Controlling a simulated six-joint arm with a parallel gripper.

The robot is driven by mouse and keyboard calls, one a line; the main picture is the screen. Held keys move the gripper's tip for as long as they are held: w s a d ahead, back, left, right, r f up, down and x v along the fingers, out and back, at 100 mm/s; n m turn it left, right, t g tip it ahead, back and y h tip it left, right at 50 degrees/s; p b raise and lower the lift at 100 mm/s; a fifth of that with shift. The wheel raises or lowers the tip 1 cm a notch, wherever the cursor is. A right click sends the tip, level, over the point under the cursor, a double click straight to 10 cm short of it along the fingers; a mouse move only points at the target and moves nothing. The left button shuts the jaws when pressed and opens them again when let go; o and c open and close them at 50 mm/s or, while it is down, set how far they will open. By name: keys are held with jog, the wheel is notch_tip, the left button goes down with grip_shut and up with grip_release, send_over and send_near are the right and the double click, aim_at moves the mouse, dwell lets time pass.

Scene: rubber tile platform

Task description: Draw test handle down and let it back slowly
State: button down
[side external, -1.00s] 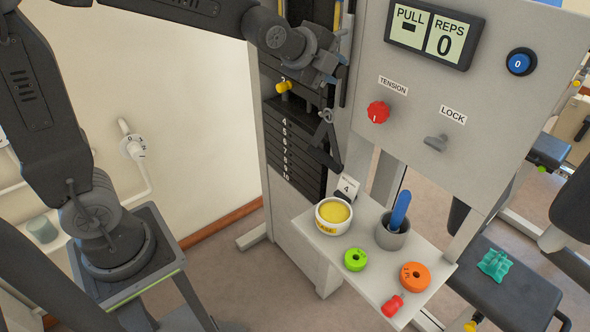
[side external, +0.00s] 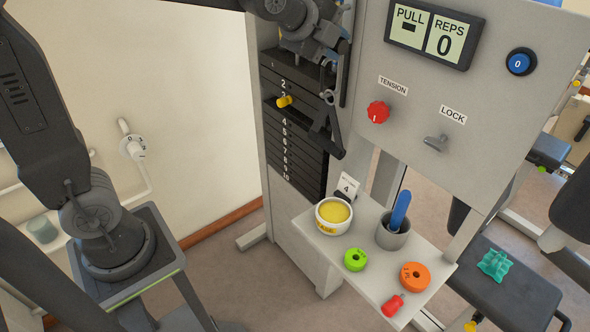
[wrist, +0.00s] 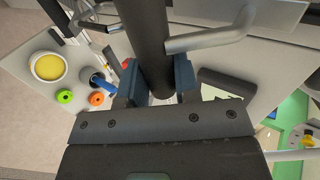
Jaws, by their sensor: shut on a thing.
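My gripper (side external: 326,42) is high in front of the weight machine, at the top of the side external view. In the wrist view its two blue-grey fingers (wrist: 157,82) are shut on a dark cylindrical grip, the test handle (wrist: 148,40). A grey metal bar (wrist: 210,40) runs off to its right. The weight stack (side external: 290,150) has numbered black plates with a yellow pin (side external: 284,101) near plate 3. A narrow gap shows between the upper plates and plate 4. The display (side external: 436,30) reads PULL with a short bar and REPS 0.
A shelf (side external: 330,250) below holds a tub of yellow stuff (side external: 333,214), a grey cup with a blue-handled tool (side external: 398,215), a green ring (side external: 355,259), an orange ring (side external: 415,276) and a red piece (side external: 393,305). A red tension knob (side external: 377,112) and lock lever (side external: 436,142) project from the panel.

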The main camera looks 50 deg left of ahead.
jog(key=shift+r, duration=2.25)
jog(key=shift+c, duration=1.4)
grip_release()
jog(key=shift+r, duration=0.2)
jog(key=shift+r, duration=0.1)
jog(key=v, duration=0.7)
jog(key=s+f+n+g, duration=0.5)
jog(key=s+f+n, duration=1.2)
jog(key=s, duration=0.3)
jog(key=shift+a+n+g, duration=0.25)
jog(key=shift+n+g, duration=0.05)
jog(key=shift+n, duration=0.2)
